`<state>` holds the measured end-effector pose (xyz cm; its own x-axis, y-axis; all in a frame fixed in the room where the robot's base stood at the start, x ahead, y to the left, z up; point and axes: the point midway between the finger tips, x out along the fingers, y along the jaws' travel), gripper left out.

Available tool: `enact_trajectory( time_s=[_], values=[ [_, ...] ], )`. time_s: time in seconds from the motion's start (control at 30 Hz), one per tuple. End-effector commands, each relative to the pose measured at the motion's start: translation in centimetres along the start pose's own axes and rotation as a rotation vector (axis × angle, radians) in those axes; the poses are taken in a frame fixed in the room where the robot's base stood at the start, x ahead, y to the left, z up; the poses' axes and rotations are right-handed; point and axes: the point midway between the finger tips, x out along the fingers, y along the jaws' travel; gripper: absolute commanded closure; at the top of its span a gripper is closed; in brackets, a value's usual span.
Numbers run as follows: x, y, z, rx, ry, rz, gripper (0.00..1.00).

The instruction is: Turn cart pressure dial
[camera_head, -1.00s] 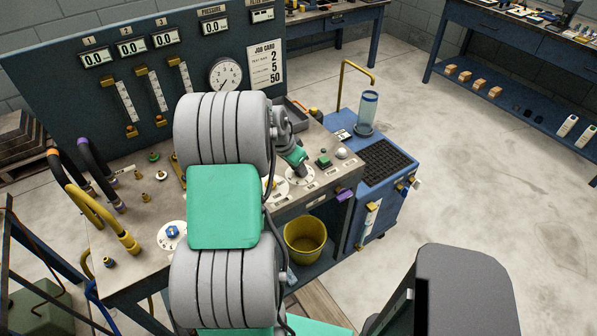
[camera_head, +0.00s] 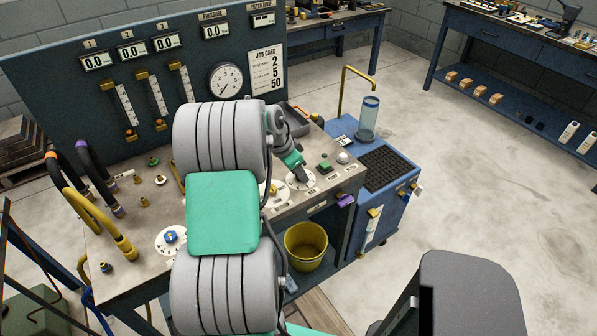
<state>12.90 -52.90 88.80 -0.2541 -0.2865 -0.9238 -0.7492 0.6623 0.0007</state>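My gripper (camera_head: 300,176) points down at a round white dial plate (camera_head: 311,184) near the front right of the bench top. Its fingers are small and dark here, and they hide the middle of the plate, so I cannot tell whether they are open or shut, or touch a knob. Another white dial with a yellow knob (camera_head: 273,188) sits just left of it, partly hidden by my arm. A white dial with a blue knob (camera_head: 170,237) is at the front left. The pressure gauge (camera_head: 225,80) on the back panel has a thin needle. The pressure readout (camera_head: 215,31) shows 0.0.
A green button (camera_head: 324,166) and a pale dome (camera_head: 342,157) are right of my gripper. A blue cart (camera_head: 405,190) with a clear cylinder (camera_head: 368,118) stands beside the bench. A yellow bucket (camera_head: 306,245) is below. Hoses (camera_head: 98,222) rise at left. Open floor lies right.

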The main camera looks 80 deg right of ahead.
Motion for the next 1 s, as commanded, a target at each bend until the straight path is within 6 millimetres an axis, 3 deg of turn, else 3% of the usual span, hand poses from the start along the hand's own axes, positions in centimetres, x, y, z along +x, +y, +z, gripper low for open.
enact_trajectory(
  time_s=[0.17, 0.47, 0.8, 1.0],
  values=[
    [0.0, -0.1, 0.1, -0.002, 0.000, -0.001, 0.50],
    [-0.4, -0.1, 0.0, -0.002, 0.001, -0.003, 0.50],
    [-6.6, -0.1, 0.0, -0.001, 0.002, -0.004, 0.50],
    [-7.8, 0.0, 0.0, -0.002, 0.000, -0.001, 0.50]
  ],
)
